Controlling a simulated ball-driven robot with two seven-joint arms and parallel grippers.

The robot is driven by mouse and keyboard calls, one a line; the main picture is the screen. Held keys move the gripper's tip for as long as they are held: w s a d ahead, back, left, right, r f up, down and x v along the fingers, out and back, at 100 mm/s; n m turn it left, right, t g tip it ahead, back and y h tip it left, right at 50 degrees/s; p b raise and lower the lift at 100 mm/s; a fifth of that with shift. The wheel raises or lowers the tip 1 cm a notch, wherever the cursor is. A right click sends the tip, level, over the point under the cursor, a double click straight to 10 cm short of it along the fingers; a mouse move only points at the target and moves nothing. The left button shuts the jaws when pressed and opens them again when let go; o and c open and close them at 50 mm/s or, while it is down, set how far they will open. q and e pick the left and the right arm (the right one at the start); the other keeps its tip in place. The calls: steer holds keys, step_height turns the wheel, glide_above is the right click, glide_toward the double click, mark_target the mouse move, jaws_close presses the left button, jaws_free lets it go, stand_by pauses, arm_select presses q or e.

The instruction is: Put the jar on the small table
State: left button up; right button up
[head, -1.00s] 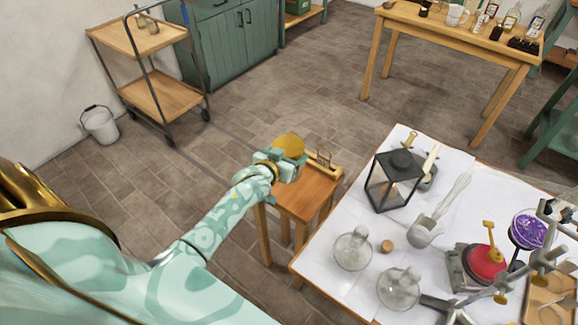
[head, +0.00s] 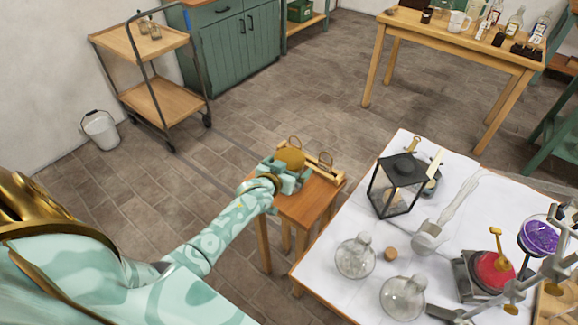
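The jar (head: 291,156) shows as a round golden-yellow top at the far side of my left gripper; its lower part is hidden by the gripper. My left gripper (head: 289,171) is pale green and appears shut on the jar, over the back left part of the small table. The small wooden table (head: 312,209) stands left of the big white-topped table. I cannot tell whether the jar's base touches the tabletop. My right gripper is not in view.
A wooden rack with brass rings (head: 324,163) sits along the small table's back edge, close to the jar. The white-topped table (head: 330,275) holds a black lantern (head: 397,186), glass flasks (head: 355,257) and a red-topped device (head: 493,270). The small table's front is bare.

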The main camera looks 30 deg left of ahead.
arm_select(q)
steer(key=shift+s+r, duration=0.2)
steer(key=shift+r, duration=0.1)
steer(key=p+v, duration=0.4)
steer(key=v, duration=0.6)
steer(key=s+d+f+m+g+h, duration=0.1)
steer(key=s+d+f+g, duration=0.15)
steer(key=s+f, duration=0.75)
steer(key=s+d+f+m+g, duration=0.15)
steer(key=s+f+g, duration=0.25)
steer(key=s+f, duration=0.55)
steer(key=s+d+f+g, duration=0.1)
steer(key=s+f+g, duration=0.1)
steer(key=s+f, duration=0.2)
steer(key=s+d+f+m+g, duration=0.1)
steer(key=s+f, duration=0.4)
steer(key=s, duration=0.6)
steer(key=s+d+f+m+g, duration=0.1)
steer(key=s+f+g, duration=0.2)
steer(key=s, duration=0.5)
steer(key=shift+s+d+f, duration=0.2)
steer(key=shift+d+f, duration=0.2)
steer(key=shift+f, duration=0.3)
